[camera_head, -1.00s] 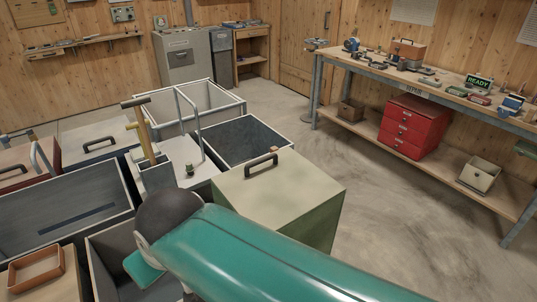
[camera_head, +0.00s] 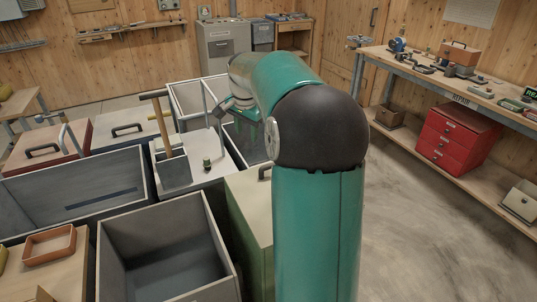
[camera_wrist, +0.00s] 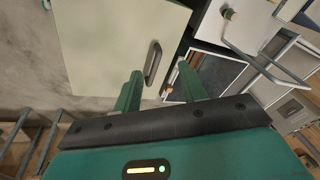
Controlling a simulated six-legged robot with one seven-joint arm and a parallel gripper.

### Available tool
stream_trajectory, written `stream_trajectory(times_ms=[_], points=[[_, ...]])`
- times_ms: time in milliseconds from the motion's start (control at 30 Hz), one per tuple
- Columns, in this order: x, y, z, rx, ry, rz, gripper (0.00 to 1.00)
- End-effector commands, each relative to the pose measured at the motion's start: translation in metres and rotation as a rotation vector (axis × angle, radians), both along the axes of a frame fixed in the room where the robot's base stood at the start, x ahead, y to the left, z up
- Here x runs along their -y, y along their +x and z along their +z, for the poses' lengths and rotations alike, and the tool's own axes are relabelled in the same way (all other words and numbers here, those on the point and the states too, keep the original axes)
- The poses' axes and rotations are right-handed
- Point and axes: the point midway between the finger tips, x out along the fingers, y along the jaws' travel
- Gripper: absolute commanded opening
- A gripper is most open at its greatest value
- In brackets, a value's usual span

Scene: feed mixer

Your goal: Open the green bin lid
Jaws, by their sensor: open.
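The green bin (camera_head: 257,235) stands behind my arm in the head view, its pale lid (camera_head: 249,194) down and partly hidden. The lid's dark handle (camera_head: 265,172) shows just left of my arm. In the wrist view the lid (camera_wrist: 105,45) fills the upper left, with the handle (camera_wrist: 153,62) near its right edge. My gripper (camera_wrist: 159,76) is open and empty. In that view its fingertips frame the handle's lower end; I cannot tell how far above it they are. Nothing is held.
An open grey bin (camera_head: 160,245) stands left of the green bin. Behind are a white-lidded bin (camera_head: 205,172) with a small caddy (camera_head: 174,170) of tools, and an open bin (camera_head: 205,97). The floor at right is clear up to the workbench (camera_head: 450,95).

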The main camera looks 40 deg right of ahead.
Motion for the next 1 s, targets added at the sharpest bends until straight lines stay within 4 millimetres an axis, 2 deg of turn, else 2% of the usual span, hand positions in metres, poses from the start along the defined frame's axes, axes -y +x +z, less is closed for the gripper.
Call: stream_trajectory(times_ms=[33,200,333,433,633,1000], points=[[0.029,0.005,-0.014,0.003,0.032,-0.082,0.41],[0.113,0.002,-0.051,0.022,0.122,-0.336,0.41],[0.151,-0.006,-0.069,0.033,0.165,-0.458,0.41],[0.165,-0.010,-0.077,0.037,0.179,-0.502,0.41],[0.169,-0.007,-0.096,0.037,0.182,-0.509,0.41],[0.174,0.006,-0.167,0.035,0.183,-0.507,0.41]])
